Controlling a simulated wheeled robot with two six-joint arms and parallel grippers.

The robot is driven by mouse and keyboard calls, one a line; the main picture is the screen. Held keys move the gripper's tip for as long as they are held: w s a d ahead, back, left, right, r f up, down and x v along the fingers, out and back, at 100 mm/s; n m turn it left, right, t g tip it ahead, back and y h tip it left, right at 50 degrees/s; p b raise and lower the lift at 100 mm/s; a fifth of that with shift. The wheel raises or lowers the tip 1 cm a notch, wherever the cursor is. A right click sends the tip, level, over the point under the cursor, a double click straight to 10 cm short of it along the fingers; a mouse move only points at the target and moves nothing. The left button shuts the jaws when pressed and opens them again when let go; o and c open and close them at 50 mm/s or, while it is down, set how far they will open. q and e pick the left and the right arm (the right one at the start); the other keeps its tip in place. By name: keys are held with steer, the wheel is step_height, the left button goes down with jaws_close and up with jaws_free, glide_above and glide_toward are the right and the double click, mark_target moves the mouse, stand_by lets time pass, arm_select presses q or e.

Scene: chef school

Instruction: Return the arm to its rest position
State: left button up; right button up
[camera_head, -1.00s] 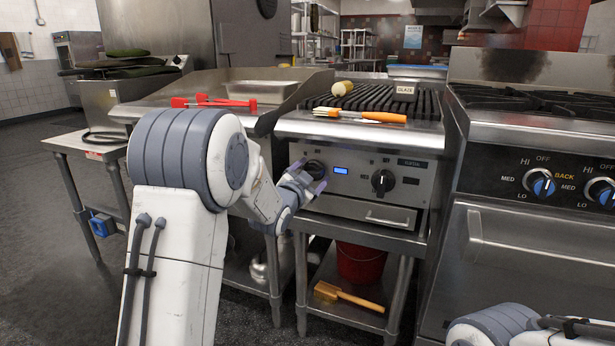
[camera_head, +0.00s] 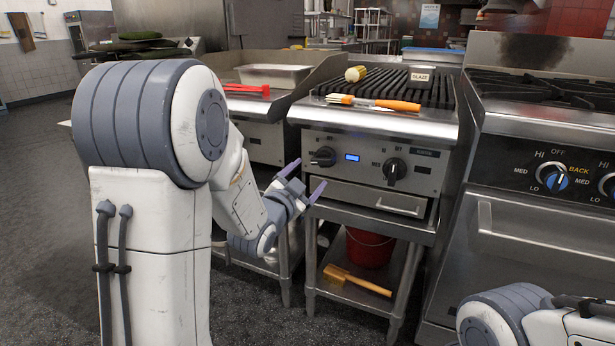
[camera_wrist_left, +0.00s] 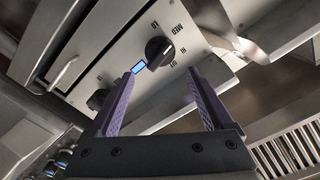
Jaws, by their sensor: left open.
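My left gripper (camera_head: 303,182) is open and empty in the head view, in front of the charbroiler's panel and a little below its left knob (camera_head: 323,157). It is apart from the knob. The left wrist view shows its two purple fingers (camera_wrist_left: 160,100) spread, with nothing between them. Beyond them a black knob (camera_wrist_left: 159,52) and a small blue display (camera_wrist_left: 139,66) sit on the steel panel. The right knob (camera_head: 394,170) is to the right of the blue display in the head view. Part of my right arm shows at the lower right; its gripper is not in view.
A red bucket (camera_head: 369,247) and a wooden-handled brush (camera_head: 356,281) are on the shelf below. A range (camera_head: 550,235) stands at the right.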

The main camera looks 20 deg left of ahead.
arm_select(q)
steer(key=s+d+f+g+h+p, duration=0.1)
steer(key=s+d+f+g, duration=0.4)
steer(key=d, duration=0.4)
steer(key=s+d+f+g+h+p, duration=0.1)
steer(key=s+d+f+g, duration=0.2)
steer(key=s+d+g, duration=0.35)
steer(key=s+d+f+g+y+p, duration=0.1)
steer(key=s+d+g, duration=0.2)
steer(key=s, duration=0.8)
steer(key=s+d+f+g, duration=0.1)
steer(key=s+d+g, duration=0.15)
steer(key=s, duration=0.85)
step_height(320, 180, up, 39)
steer(key=s+g+p, duration=0.1)
steer(key=s+p, duration=0.1)
steer(key=p, duration=3.6)
steer(key=shift+a+f+y, duration=0.2)
steer(key=shift+a+y, duration=0.1)
steer(key=shift+a, duration=0.05)
